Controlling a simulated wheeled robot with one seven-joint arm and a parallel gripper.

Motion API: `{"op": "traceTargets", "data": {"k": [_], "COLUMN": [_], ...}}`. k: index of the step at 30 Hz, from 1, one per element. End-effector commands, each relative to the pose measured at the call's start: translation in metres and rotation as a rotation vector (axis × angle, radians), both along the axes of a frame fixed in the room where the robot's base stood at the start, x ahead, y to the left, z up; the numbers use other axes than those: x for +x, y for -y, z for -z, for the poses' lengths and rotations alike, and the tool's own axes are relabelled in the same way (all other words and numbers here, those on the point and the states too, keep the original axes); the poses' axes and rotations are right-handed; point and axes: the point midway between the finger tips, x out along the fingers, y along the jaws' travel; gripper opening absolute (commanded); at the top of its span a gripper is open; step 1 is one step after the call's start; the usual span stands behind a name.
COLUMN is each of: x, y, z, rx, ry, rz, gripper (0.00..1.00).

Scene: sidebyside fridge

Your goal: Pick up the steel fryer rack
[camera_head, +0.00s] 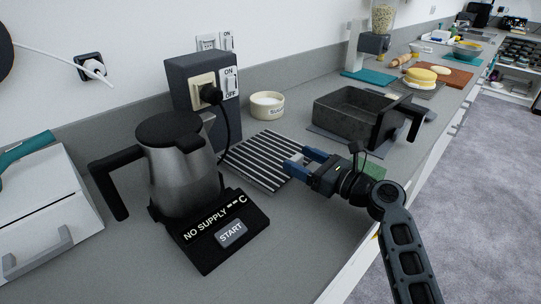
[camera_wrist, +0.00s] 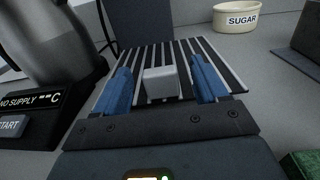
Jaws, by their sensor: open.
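The steel fryer rack appears to be the flat slatted rack (camera_head: 256,158) with light bars and dark gaps, lying on the grey counter between the kettle and the black pan. It also shows in the wrist view (camera_wrist: 212,58), ahead of and beneath my fingers. My gripper (camera_head: 299,160) is at the rack's right end, its blue fingers apart. In the wrist view the fingers (camera_wrist: 161,66) stand on either side of a small pale grey block (camera_wrist: 161,84), which hides part of the rack. I cannot tell whether the block belongs to the rack or whether the fingers touch anything.
A steel kettle (camera_head: 180,168) on its black base (camera_head: 213,243) stands left of the rack. A socket box (camera_head: 190,82) with a black cord and a sugar bowl (camera_head: 267,106) are behind it. A black pan (camera_head: 352,116) stands to the right.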

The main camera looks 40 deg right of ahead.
Motion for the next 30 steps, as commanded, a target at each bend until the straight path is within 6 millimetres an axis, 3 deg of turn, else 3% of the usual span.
{"op": "traceTargets", "data": {"k": [4,12,30], "x": [0.015,0.018,0.017], "y": [-0.002,-0.002,-0.002], "z": [-0.001,0.0,0.0], "rx": [0.0,0.0,0.0], "ry": [0.001,0.0,0.0], "rz": [-0.001,0.0,0.0], "gripper": [0.72,0.72,0.15]}}
